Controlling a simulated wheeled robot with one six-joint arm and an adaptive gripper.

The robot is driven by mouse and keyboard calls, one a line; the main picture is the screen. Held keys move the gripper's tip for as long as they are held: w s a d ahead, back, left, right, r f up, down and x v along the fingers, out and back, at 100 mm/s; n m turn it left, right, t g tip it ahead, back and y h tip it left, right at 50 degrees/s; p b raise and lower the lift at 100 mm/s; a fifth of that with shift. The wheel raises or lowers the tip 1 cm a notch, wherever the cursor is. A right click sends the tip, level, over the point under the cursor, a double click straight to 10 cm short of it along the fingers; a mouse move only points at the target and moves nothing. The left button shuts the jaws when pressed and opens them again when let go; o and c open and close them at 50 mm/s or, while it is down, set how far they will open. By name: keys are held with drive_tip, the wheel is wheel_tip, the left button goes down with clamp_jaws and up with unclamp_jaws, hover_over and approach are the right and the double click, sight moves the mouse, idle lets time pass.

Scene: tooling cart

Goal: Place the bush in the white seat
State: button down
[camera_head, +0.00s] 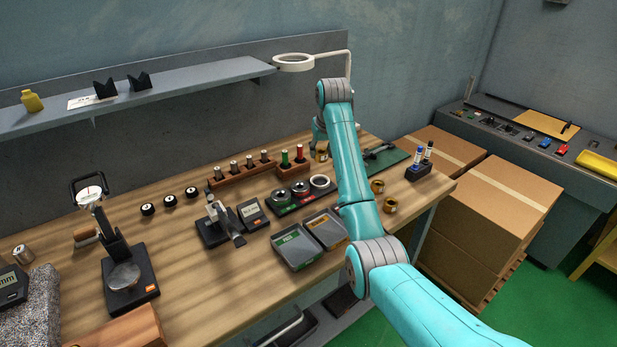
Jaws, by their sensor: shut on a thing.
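Brass-coloured bushes stand on the bench: one (377,187) just right of my arm, one (390,205) a little nearer. Another brass-coloured piece (321,156) shows at the left edge of my arm, partly covered; I cannot tell whether it is held or standing. The white seat (320,181) is a pale ring with a dark middle, at the right end of a dark plate, beside two other ringed seats (300,187). No bush shows in it.
Two grey trays (296,262) lie in front of the seats. A wooden rack (241,174) with several pins stands behind. A ring lamp (293,62) hangs above. A marker holder (418,172) is at the right edge.

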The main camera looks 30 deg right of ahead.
sight(321, 160)
wheel_tip(321, 160, down, 4)
drive_tip(key=shift+a+f, duration=0.15)
drive_tip(key=shift+f, duration=2.3)
drive_tip(key=shift+f, duration=0.1)
drive_tip(key=c, duration=0.6)
unclamp_jaws()
drive_tip(key=shift+f, duration=0.1)
drive_tip(key=shift+c, duration=0.2)
drive_tip(key=v, duration=1.2)
